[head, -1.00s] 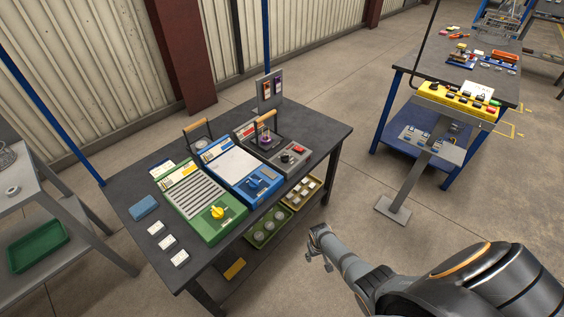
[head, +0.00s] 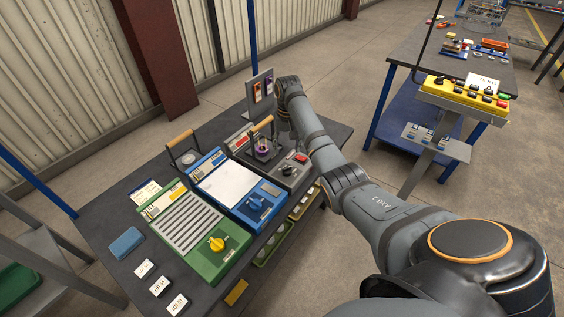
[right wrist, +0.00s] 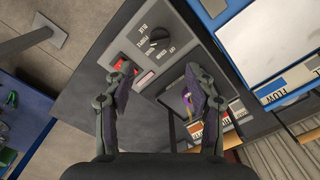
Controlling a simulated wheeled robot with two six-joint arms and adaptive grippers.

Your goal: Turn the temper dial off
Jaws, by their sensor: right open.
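Three dial boxes stand in a row on the dark bench. The green box has a yellow dial (head: 217,243), the blue box a blue dial (head: 253,203), and the grey box a black dial (head: 287,170). I cannot read which is marked temper. The black dial also shows in the right wrist view (right wrist: 159,38), with small lettering around it. My right gripper (head: 284,127) is above the back of the grey box. In the wrist view its jaws (right wrist: 161,74) are open and empty, apart from the black dial. My left gripper is out of view.
A red rocker switch (right wrist: 121,64) sits beside the black dial. Wooden-handled hoops (head: 181,138) and an upright card holder (head: 261,92) stand at the bench's back. White labels (head: 160,286) and a blue block (head: 126,243) lie at left. A yellow control box (head: 463,100) stands at right.

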